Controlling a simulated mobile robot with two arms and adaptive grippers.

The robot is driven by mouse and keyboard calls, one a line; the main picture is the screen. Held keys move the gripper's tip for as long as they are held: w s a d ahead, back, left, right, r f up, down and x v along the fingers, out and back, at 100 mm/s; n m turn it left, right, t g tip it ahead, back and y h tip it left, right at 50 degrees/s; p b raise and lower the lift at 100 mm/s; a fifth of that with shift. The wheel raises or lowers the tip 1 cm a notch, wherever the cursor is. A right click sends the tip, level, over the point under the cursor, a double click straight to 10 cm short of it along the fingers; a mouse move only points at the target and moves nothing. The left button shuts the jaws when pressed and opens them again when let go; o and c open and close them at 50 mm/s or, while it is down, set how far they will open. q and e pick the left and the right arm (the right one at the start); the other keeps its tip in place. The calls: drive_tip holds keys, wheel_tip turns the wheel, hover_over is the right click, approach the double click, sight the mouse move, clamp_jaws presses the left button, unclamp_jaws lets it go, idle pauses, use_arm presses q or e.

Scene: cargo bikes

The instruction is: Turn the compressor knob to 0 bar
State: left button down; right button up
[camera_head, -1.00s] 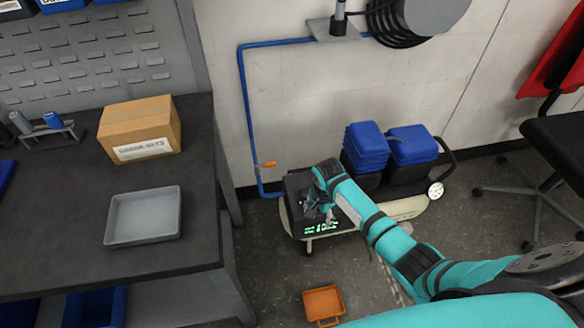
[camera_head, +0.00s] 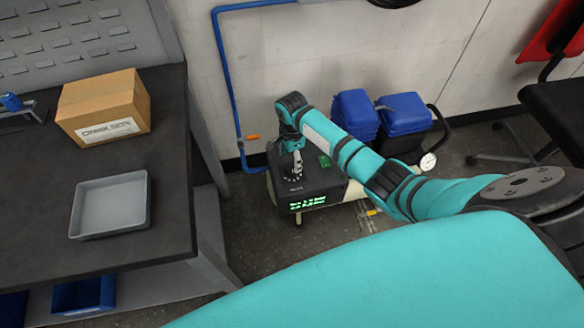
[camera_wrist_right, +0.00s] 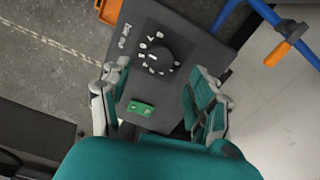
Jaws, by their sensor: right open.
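The compressor (camera_head: 318,184) stands on the floor by the wall, with a dark top panel and a green lit display (camera_head: 307,202) on its front. In the right wrist view the round black compressor knob (camera_wrist_right: 156,58) sits on the panel, ringed by white numbers. The number it points to is too small to read. A green switch (camera_wrist_right: 141,108) lies nearer my gripper. My right gripper (camera_wrist_right: 150,98) is open above the panel, its fingers apart on either side, not touching the knob. In the head view my right gripper (camera_head: 296,166) hides the knob. My left gripper is not seen.
A blue pipe (camera_head: 228,90) with an orange valve handle (camera_head: 252,138) runs down the wall beside the compressor. Blue bins (camera_head: 405,113) stand behind my right arm. A workbench (camera_head: 150,235) with a cardboard box (camera_head: 104,105) and grey tray (camera_head: 112,205) is at left.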

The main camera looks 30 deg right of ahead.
sight(292, 169)
wheel_tip(292, 169, down, 5)
drive_tip(key=shift+r+b, duration=0.15)
drive_tip(key=shift+b, duration=0.4)
drive_tip(key=shift+f, duration=0.55)
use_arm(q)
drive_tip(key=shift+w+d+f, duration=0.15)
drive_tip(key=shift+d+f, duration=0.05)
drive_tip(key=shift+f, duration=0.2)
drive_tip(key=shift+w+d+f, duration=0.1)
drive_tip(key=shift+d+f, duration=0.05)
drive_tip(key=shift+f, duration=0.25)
use_arm(e)
drive_tip(key=shift+c, duration=0.5)
drive_tip(key=c, duration=1)
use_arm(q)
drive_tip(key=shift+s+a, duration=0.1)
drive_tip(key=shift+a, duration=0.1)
use_arm(e)
drive_tip(key=shift+c, duration=0.2)
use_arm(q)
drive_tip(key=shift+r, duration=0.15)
